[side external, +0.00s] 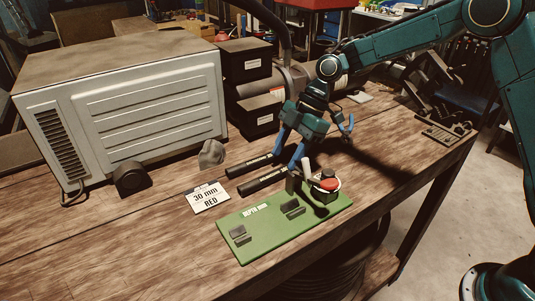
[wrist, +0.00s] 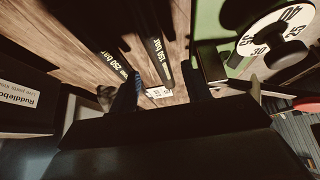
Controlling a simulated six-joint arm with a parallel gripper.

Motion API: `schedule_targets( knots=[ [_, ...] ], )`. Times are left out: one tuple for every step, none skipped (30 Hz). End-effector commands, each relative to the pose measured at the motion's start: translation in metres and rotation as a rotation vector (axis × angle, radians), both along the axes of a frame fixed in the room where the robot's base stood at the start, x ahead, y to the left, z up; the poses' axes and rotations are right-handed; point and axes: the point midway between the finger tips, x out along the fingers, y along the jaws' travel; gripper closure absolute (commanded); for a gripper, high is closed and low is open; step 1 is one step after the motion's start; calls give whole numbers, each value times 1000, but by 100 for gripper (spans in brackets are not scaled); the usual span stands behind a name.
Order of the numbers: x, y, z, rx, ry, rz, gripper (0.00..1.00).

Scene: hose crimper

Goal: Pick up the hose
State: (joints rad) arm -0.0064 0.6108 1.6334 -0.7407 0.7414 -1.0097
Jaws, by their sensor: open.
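Two black hoses lie side by side on the wooden bench in the side view, a rear one (side external: 248,165) and a front one (side external: 266,182). In the wrist view one hose (wrist: 112,66) is printed "250 bar" and the other (wrist: 158,42) seems to read "150 bar". My gripper (side external: 322,150) is open and empty, above the bench near the right ends of the hoses. Its blue left finger and dark right finger (wrist: 162,92) show apart in the wrist view. A white card (side external: 208,197) reads "30 mm RED".
A green board (side external: 265,236) with small dark blocks and a dial (side external: 326,183) stands in front of the hoses; the numbered dial (wrist: 274,34) shows in the wrist view. A grey machine (side external: 130,105) and black bins (side external: 247,90) stand behind. The front-left bench is clear.

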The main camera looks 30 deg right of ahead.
Motion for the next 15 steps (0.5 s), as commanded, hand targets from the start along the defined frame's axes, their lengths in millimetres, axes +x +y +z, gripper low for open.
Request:
schedule_targets(
  knots=[
    [-1, 3, -6, -1, 3, 2, 52],
    [-1, 5, -9, 0, 3, 3, 52],
    [-1, 7, -14, 0, 3, 2, 52],
    [-1, 9, -17, 0, 4, 1, 52],
    [-1, 10, -20, -1, 5, 2, 52],
    [-1, 13, -24, 0, 4, 1, 52],
    [-1, 14, -26, 0, 3, 2, 52],
    [-1, 15, -28, 0, 3, 2, 52],
    [-1, 17, -31, 0, 3, 3, 52],
    [-1, 17, -32, -1, 3, 3, 52],
    [-1, 18, -33, -1, 3, 2, 52],
    [-1, 18, -34, -1, 3, 1, 52],
    [0, 19, -34, -1, 2, 1, 52],
    [0, 19, -35, -1, 2, 1, 52],
    [0, 19, -35, -1, 2, 1, 52]
  ],
)
